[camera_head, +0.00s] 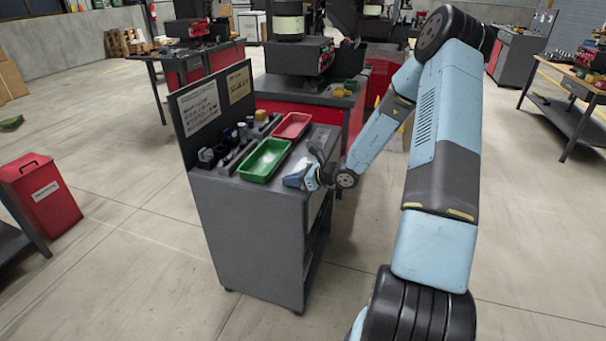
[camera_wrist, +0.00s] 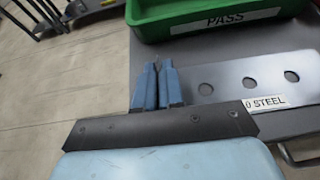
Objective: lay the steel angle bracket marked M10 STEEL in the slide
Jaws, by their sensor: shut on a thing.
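The steel angle bracket (camera_wrist: 240,78) shows in the wrist view as a grey plate with several round holes. Its label is partly covered and reads "0 STEEL". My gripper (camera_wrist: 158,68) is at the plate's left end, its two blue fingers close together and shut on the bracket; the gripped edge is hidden. In the head view my gripper (camera_head: 314,178) is low over the front right of the grey cart's top, and the bracket is hard to make out there. I cannot pick out the slide for certain.
The grey cart (camera_head: 245,235) carries a green tray (camera_head: 264,160), marked PASS in the wrist view (camera_wrist: 185,30), and a red tray (camera_head: 292,126). Small dark parts lie left of the trays before an upright board (camera_head: 215,105). A red bin (camera_head: 40,193) stands at left.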

